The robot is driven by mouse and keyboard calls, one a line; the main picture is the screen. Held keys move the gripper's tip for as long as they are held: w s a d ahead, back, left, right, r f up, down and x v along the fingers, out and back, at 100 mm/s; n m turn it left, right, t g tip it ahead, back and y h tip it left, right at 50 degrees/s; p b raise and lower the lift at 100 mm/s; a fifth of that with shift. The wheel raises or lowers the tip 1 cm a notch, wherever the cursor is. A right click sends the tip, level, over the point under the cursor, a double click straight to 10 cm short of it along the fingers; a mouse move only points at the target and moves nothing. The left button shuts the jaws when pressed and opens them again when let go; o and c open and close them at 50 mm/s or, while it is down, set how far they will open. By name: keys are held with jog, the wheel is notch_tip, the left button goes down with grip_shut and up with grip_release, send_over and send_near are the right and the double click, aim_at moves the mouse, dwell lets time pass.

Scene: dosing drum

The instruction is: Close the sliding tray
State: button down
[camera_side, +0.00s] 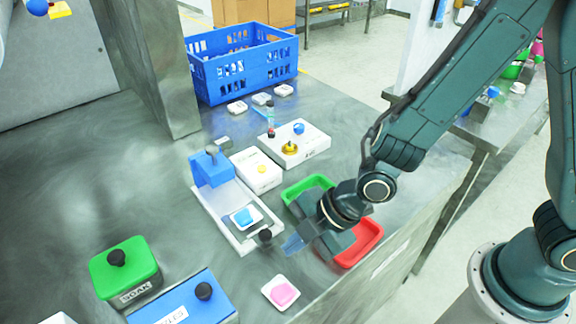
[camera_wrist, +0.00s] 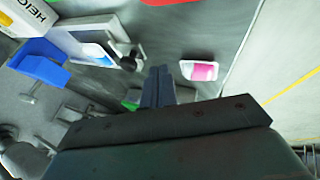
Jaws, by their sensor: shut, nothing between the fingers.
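The sliding tray (camera_side: 222,205) is a pale tray extending out from a blue housing (camera_side: 211,170). It carries a small white dish with a blue piece (camera_side: 245,216) and has a black knob (camera_side: 265,235) at its front end. My gripper (camera_side: 291,244) is shut and empty, low and just to the right of the knob, with a gap between them. In the wrist view, the shut fingers (camera_wrist: 158,75) point toward the area beside the knob (camera_wrist: 129,62). The tray (camera_wrist: 100,25) and blue housing (camera_wrist: 38,64) lie to their left.
A white dish with a pink piece (camera_side: 281,293) lies near the gripper. Green (camera_side: 305,188) and red (camera_side: 364,245) trays sit partly behind my wrist. A white box (camera_side: 256,170) stands beside the housing. The SOAK box (camera_side: 123,270) and a blue box (camera_side: 183,300) stand in front.

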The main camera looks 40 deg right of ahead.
aim_at(249, 208)
jog(key=shift+w+a+f, duration=0.1)
jog(key=shift+w, duration=0.75)
jog(key=shift+w+a+f, duration=0.1)
jog(key=shift+w, duration=0.7)
jog(key=shift+w, duration=0.1)
jog(key=w, duration=1.1)
jog(key=shift+w, duration=0.65)
jog(key=shift+d, duration=0.1)
